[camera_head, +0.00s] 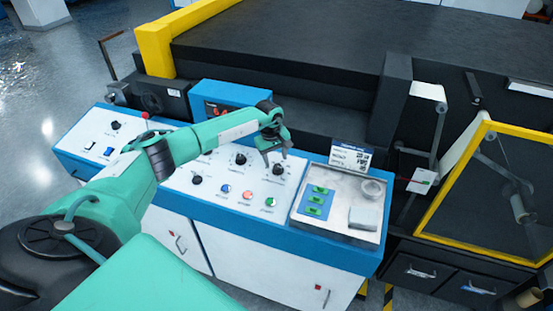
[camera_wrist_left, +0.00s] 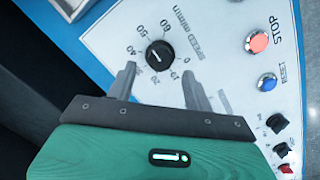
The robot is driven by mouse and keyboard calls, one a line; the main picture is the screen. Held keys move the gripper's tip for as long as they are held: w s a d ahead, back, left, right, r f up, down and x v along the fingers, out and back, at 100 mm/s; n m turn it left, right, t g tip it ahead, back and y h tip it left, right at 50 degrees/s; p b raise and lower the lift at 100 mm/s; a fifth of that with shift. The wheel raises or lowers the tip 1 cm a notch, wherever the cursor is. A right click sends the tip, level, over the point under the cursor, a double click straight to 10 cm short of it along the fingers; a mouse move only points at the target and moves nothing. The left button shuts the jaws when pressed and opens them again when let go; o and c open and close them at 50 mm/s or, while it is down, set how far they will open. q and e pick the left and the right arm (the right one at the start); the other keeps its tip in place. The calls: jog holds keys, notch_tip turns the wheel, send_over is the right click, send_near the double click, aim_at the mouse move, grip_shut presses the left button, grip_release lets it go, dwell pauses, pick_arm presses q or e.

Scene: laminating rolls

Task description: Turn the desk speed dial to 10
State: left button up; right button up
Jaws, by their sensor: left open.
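The speed dial is a round black knob (camera_wrist_left: 159,55) with a white mark, on the white panel face. Around it is a printed scale with 0, 10, 20, 40, 50 and 60 and the words SPEED m/min. I cannot tell exactly which number the mark points at. In the head view the dial (camera_head: 278,169) sits just below my left gripper (camera_head: 274,152). My left gripper is open; in the wrist view its two fingertips (camera_wrist_left: 159,72) stand either side of the dial's near side, with nothing held. I cannot tell whether they touch it. My right gripper is not in view.
Close to the dial are other black knobs (camera_head: 240,159) and red, blue (camera_head: 248,195) and green buttons. A metal tray (camera_head: 340,222) with green pieces and a round dish lies at the desk's right end, with a sign (camera_head: 351,157) behind it. A blue-framed screen (camera_head: 222,110) stands behind.

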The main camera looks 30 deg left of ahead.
aim_at(277, 165)
pick_arm(q)
jog(key=shift+w+d+f+p, duration=0.1)
jog(key=shift+f+p, duration=0.1)
jog(key=shift+f, duration=0.7)
jog(key=shift+w+d+f+p, duration=0.1)
jog(key=shift+f+p, duration=0.1)
jog(key=shift+f, duration=0.65)
